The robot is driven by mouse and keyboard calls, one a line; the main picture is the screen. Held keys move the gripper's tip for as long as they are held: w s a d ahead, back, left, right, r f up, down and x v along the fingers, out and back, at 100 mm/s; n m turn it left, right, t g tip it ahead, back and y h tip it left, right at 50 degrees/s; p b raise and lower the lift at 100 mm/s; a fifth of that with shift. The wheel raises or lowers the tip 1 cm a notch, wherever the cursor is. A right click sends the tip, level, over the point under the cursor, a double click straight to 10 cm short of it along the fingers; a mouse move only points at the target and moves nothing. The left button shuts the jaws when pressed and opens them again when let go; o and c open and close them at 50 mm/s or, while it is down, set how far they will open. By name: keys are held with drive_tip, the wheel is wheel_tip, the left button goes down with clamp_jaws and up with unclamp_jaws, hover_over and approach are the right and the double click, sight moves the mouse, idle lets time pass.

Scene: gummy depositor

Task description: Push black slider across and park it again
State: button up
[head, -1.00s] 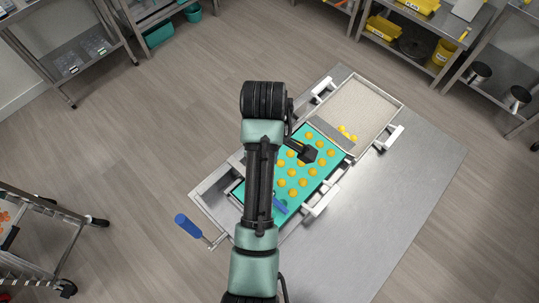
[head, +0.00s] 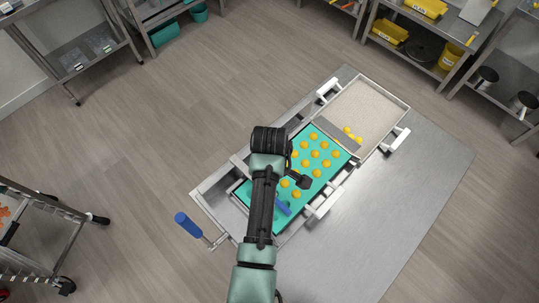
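A teal mould (head: 325,171) with rows of yellow-orange gummies lies in a metal frame on the steel table. A dark grey bar (head: 338,134), which may be the slider, lies across the frame between the mould and a pale grey tray (head: 371,108). A few yellow pieces (head: 351,134) sit beside the bar on the tray side. My gripper (head: 303,182), a small dark shape at the end of my arm, is over the lower-middle of the mould. I cannot tell whether it touches the mould or holds anything. My arm hides the mould's left part.
A blue handle (head: 188,225) sticks out at the frame's lower left. A blue piece (head: 283,208) lies at the mould's lower end. White clamps (head: 328,86) flank the frame. The steel table (head: 400,205) is bare at right. Shelves stand at the back, a cart at lower left.

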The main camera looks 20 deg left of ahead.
drive_tip(key=shift+c, duration=0.2)
clamp_jaws()
idle(1.2)
